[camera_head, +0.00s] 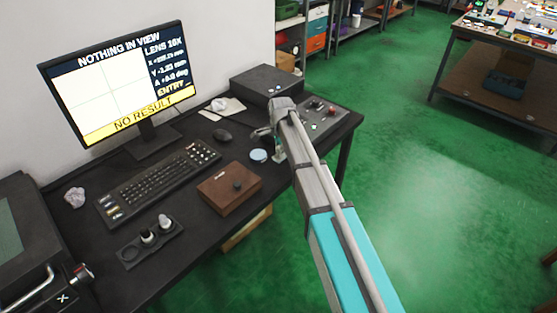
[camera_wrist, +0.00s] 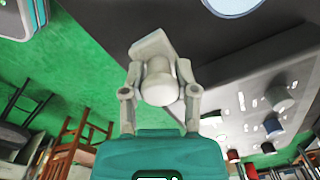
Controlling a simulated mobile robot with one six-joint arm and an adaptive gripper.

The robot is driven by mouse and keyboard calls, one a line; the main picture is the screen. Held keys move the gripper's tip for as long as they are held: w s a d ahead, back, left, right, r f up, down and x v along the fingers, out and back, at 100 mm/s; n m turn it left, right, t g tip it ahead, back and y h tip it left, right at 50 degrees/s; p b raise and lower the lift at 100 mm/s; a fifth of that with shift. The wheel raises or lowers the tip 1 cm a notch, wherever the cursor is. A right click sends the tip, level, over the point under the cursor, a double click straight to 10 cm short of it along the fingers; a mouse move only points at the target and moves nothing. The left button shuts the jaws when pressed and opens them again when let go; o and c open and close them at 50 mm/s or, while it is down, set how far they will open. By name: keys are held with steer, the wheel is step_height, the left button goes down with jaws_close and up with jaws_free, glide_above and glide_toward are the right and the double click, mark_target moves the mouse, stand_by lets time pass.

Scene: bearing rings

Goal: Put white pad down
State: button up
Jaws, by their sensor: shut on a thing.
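My gripper (camera_wrist: 160,72) is shut on a pale, rounded white piece, the white pad (camera_wrist: 161,86), which sits between its two fingers in the wrist view. In the head view my gripper (camera_head: 280,153) hangs at the desk's right part, just right of a pale blue round disc (camera_head: 258,155). The pad is too small and covered to make out there. The disc's edge also shows at the top of the wrist view (camera_wrist: 232,4). I cannot tell whether the pad touches the desk.
A control panel (camera_head: 332,111) lies beyond my gripper. The monitor (camera_head: 120,85) reads "NOTHING IN VIEW".

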steer(key=shift+w+a+f+b, duration=0.1)
steer(key=shift+w+f+b, duration=0.45)
steer(key=shift+f+b, duration=0.2)
steer(key=shift+s+f+b, duration=0.15)
steer(key=shift+f+b, duration=1.1)
steer(key=shift+b, duration=0.05)
steer(key=shift+f, duration=0.15)
steer(key=o, duration=1)
steer(key=shift+r, duration=0.25)
step_height(320, 180, up, 12)
steer(key=p, duration=1.2)
steer(key=shift+s, duration=0.1)
steer(key=shift+s+d, duration=0.1)
steer(key=shift+d, duration=0.1)
